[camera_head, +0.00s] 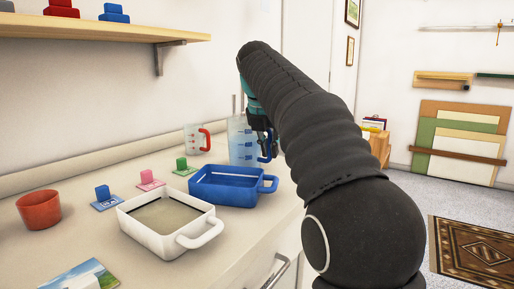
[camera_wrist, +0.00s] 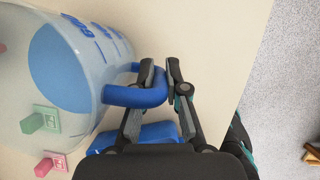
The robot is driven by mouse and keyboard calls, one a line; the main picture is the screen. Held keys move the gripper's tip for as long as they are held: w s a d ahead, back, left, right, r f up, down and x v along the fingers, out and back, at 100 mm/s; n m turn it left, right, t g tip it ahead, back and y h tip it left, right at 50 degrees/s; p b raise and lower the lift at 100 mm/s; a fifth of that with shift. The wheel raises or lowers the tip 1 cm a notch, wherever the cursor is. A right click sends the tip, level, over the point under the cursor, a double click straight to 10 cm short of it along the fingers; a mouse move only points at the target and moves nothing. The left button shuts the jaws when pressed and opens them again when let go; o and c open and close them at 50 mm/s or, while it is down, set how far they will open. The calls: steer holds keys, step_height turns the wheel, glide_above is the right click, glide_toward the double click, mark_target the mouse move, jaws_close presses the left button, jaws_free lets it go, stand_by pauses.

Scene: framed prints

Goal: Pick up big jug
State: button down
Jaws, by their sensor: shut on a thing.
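The big jug (camera_head: 240,140) is clear, with blue markings and a blue handle. It stands upright at the far end of the counter in the head view. In the wrist view, the jug (camera_wrist: 100,65) fills the left side, and its blue handle (camera_wrist: 135,95) reaches in between my fingers. My gripper (camera_wrist: 161,72) is shut on that handle. In the head view my arm hides part of the handle and most of my gripper. I cannot tell whether the jug's base touches the counter.
A smaller jug with a red handle (camera_head: 193,139) stands left of the big one. A blue dish (camera_head: 225,196) and a white dish (camera_head: 130,222) sit nearer on the counter (camera_head: 75,238). A red-brown cup (camera_head: 39,210) and several small blocks stand left. A shelf (camera_head: 100,30) hangs above.

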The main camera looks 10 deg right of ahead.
mark_target(269, 131)
steer(key=shift+r, duration=0.25)
steer(key=shift+r+p, duration=0.9)
steer(key=shift+r, duration=0.65)
steer(key=s+d+r+p, duration=0.2)
steer(key=s+d+r, duration=0.3)
steer(key=d, duration=0.5)
steer(key=shift+d+v, duration=0.3)
steer(key=shift+v, duration=1)
